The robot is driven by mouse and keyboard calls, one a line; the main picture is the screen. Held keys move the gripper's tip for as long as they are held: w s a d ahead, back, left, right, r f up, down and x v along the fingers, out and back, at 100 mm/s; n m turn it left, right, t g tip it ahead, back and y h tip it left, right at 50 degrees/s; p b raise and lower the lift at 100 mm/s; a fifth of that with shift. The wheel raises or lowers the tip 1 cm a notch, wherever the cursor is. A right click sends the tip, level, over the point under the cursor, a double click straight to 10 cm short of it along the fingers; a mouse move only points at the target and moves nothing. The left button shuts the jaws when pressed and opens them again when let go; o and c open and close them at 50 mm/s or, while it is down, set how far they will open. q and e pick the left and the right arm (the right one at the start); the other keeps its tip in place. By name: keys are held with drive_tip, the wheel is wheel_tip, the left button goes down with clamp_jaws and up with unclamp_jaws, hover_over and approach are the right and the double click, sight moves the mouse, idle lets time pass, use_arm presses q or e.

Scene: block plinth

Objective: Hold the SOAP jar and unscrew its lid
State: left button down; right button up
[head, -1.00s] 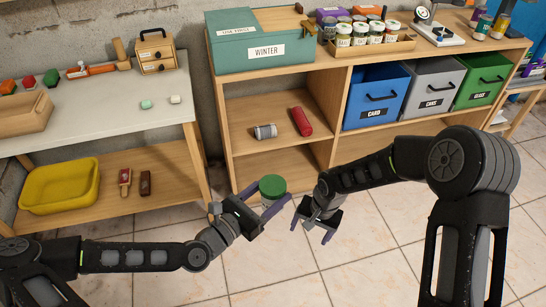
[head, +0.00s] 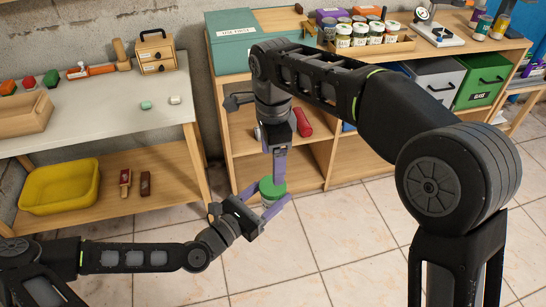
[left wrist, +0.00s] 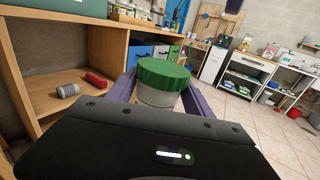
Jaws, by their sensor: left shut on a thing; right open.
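The jar (head: 268,203) has a green lid (head: 272,186) and a pale body; no label reads clearly. My left gripper (head: 262,211) is shut on the jar's body and holds it in the air in front of the shelf unit. In the left wrist view the green lid (left wrist: 163,73) sits on the jar (left wrist: 157,95) between my left gripper's purple fingers (left wrist: 155,92).
A wooden shelf unit (head: 240,178) stands behind the grippers, with a red cylinder (head: 304,122) on its shelf, partly behind my right arm. A grey table (head: 100,112) stands at the left, with a yellow tub (head: 60,187) below. The tiled floor (head: 330,250) is clear.

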sight(271, 186)
drive_tip(key=shift+f, duration=0.1)
drive_tip(key=shift+f, duration=3.95)
drive_tip(key=c, duration=1.5)
drive_tip(key=shift+o, duration=0.3)
drive_tip(key=n, duration=0.4)
drive_tip(key=shift+a, duration=0.1)
drive_tip(key=shift+s+a, duration=0.15)
